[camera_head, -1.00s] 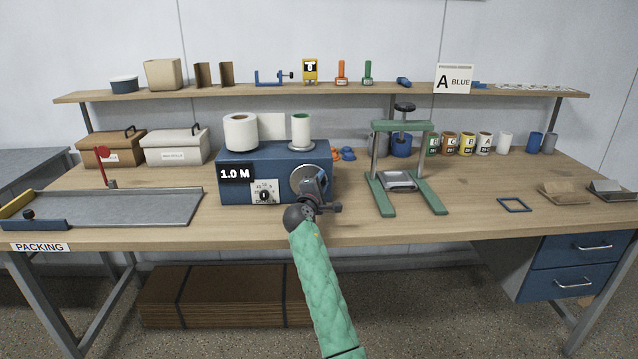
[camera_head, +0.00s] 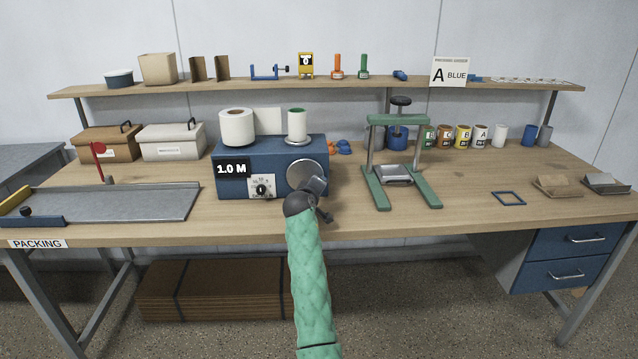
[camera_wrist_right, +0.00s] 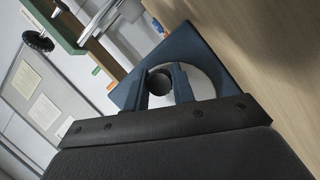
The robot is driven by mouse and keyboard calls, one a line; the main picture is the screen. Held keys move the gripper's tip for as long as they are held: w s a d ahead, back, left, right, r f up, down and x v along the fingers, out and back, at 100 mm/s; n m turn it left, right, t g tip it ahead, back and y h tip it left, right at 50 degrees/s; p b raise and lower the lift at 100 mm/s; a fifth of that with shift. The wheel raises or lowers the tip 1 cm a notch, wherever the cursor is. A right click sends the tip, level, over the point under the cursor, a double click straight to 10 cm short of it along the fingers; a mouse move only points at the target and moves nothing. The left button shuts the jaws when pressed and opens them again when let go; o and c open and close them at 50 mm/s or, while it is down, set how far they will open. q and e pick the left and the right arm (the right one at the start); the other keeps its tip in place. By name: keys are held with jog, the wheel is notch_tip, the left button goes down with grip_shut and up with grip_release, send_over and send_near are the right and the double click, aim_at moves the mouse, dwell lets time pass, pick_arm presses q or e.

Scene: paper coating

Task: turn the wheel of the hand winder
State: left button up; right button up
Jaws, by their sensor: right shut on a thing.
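The hand winder is a blue box (camera_head: 235,180) marked 1.0 M on the table, with a white roll (camera_head: 237,127) and a green-cored roll (camera_head: 297,125) on top. Its silver wheel (camera_head: 300,173) is on the front right, partly covered by my right gripper (camera_head: 316,187). In the right wrist view, my right gripper (camera_wrist_right: 162,80) has its two fingers on either side of a dark round knob (camera_wrist_right: 159,83), shut on it, in front of the wheel (camera_wrist_right: 198,82). My left gripper is not in view.
A green press frame (camera_head: 396,155) stands right of the winder. A grey tray (camera_head: 130,203) lies to its left. Several cans (camera_head: 463,137) stand at the back right. A small blue frame (camera_head: 508,198) lies near the front edge.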

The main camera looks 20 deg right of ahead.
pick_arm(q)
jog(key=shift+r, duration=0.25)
pick_arm(e)
jog(key=shift+f, duration=0.25)
jog(key=o, duration=1)
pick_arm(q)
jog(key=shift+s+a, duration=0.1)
pick_arm(e)
jog(key=shift+r, duration=0.1)
